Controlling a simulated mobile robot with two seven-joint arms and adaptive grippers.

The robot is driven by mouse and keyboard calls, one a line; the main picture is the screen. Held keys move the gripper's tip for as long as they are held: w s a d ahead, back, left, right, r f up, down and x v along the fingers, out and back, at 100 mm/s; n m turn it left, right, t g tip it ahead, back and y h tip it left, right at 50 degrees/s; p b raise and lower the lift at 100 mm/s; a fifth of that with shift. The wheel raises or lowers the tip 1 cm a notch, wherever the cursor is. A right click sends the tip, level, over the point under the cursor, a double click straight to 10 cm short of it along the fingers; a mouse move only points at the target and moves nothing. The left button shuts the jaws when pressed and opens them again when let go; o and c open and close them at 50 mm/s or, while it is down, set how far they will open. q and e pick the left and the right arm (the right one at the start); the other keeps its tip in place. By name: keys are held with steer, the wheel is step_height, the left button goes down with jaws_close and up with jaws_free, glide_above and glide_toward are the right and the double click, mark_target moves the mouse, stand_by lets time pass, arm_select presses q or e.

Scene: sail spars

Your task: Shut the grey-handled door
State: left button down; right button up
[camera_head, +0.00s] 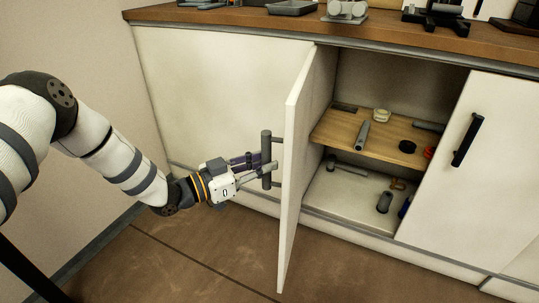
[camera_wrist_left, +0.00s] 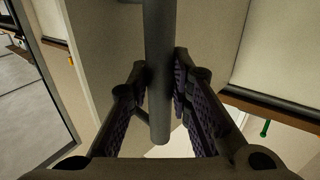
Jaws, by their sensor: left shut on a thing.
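The white cabinet door (camera_head: 302,165) stands wide open, jutting out from the cabinet front. Its grey bar handle (camera_head: 266,150) is upright on the door's left face. My left gripper (camera_head: 262,168) reaches in from the left and is shut on the handle. In the left wrist view the handle (camera_wrist_left: 160,70) runs between the two dark, ridged finger pads. The lower end of the bar shows below the pads. My right gripper is in neither view.
The open compartment has a wooden shelf (camera_head: 345,139) and a white floor (camera_head: 345,198) with several small items. A closed white door with a black handle (camera_head: 467,139) is on the right. The brown countertop (camera_head: 230,17) above holds several objects. The floor before the cabinet is clear.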

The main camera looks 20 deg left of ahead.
arm_select(q)
steer(key=shift+w+d+r, duration=0.1)
steer(key=shift+w+d, duration=0.05)
steer(key=shift+d, duration=1.1)
steer(key=shift+w+d+r, duration=0.1)
steer(key=shift+d, duration=1.1)
steer(key=w+d, duration=0.2)
steer(key=d, duration=0.6)
steer(key=shift+w+d, duration=0.2)
steer(key=shift+d, duration=0.2)
steer(key=shift+f, duration=0.1)
steer(key=shift+d, duration=0.1)
steer(key=w+d+b, duration=0.3)
steer(key=w+d, duration=0.1)
steer(key=d, duration=0.4)
steer(key=shift+w, duration=0.2)
steer(key=shift+f, duration=0.1)
